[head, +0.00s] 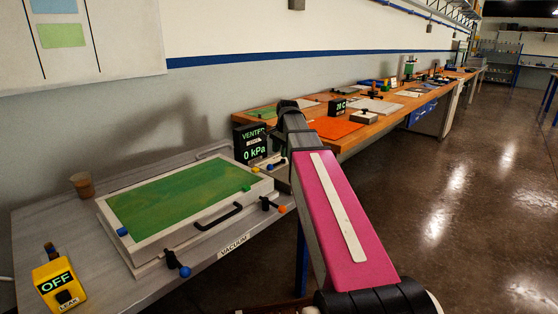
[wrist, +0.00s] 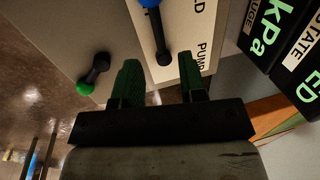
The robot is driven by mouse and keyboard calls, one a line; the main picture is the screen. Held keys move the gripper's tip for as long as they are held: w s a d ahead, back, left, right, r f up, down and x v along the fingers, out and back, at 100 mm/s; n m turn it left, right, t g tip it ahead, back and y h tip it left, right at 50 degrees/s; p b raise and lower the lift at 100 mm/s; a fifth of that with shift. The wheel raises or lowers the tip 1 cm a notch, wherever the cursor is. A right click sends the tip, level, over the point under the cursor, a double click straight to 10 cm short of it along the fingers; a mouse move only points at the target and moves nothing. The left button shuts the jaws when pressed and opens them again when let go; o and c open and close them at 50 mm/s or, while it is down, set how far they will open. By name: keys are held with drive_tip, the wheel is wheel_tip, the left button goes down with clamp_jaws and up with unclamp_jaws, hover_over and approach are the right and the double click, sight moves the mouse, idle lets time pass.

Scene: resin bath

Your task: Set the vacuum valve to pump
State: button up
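The vacuum valve's lever (wrist: 160,38) has a black arm and a blue tip. It stands on a white plate (wrist: 190,70) in the wrist view; "PUMP" and part of another label ending in "LD" are readable. The blue tip points to the top edge, away from the "PUMP" end. My gripper (wrist: 160,85) is open, its two green fingers apart and empty. The lever's black pivot end shows just beyond the gap between the fingers; I cannot tell if they touch. In the head view my arm hides the gripper. The gauge display (head: 252,145) reads "VENTED" and "0 kPa".
A green-tipped lever (wrist: 93,74) is left of my fingers; the black display box (wrist: 285,40) is at right. The green-lidded chamber (head: 130,255) has an orange-tipped lever (head: 271,204) and a blue-tipped knob (head: 177,265). A yellow "OFF" leak box (head: 60,284) stands front left.

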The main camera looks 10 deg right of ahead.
sight(279, 163)
drive_tip(key=shift+w+a+f, duration=0.15)
drive_tip(key=shift+w+f, duration=0.05)
drive_tip(key=shift+f, duration=0.95)
drive_tip(key=shift+w+a+f, duration=0.15)
drive_tip(key=shift+f, duration=0.95)
clamp_jaws()
